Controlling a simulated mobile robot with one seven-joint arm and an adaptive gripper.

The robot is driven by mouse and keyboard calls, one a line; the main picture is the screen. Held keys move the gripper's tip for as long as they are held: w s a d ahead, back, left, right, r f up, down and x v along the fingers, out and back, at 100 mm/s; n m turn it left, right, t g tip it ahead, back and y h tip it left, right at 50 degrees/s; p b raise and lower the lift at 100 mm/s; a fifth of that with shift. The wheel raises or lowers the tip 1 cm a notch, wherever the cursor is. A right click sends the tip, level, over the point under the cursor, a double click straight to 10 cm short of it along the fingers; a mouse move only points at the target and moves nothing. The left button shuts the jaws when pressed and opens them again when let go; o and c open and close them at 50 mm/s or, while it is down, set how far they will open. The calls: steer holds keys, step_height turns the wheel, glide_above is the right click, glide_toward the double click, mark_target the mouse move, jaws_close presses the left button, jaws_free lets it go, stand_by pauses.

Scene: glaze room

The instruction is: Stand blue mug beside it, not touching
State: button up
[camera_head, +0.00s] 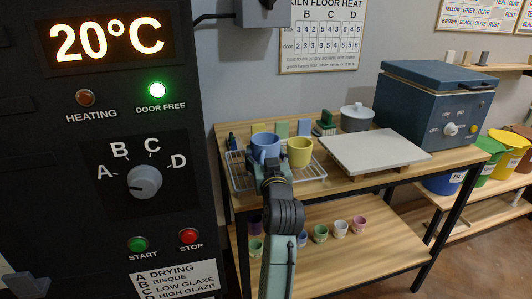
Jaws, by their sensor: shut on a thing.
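The blue mug (265,143) is upright at the end of my arm, over the wire rack (236,180) on the table. My gripper (268,163) is shut on it; the fingers are mostly hidden behind my own wrist. A yellow mug (300,152) stands upright at the right part of the rack, just right of the blue mug. In this view the two mugs are very close; I cannot tell whether a gap is between them. Whether the blue mug's base rests on the rack is hidden by my gripper.
A pale slab (373,152) lies right of the rack. Behind stand a grey lidded pot (356,118) and coloured tiles (282,130). A blue kiln (430,105) stands at the back right. Several small cups (340,228) stand on the lower shelf. A dark control panel (95,120) fills the left.

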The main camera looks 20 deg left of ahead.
steer(key=shift+f, duration=0.1)
steer(key=o, duration=1.1)
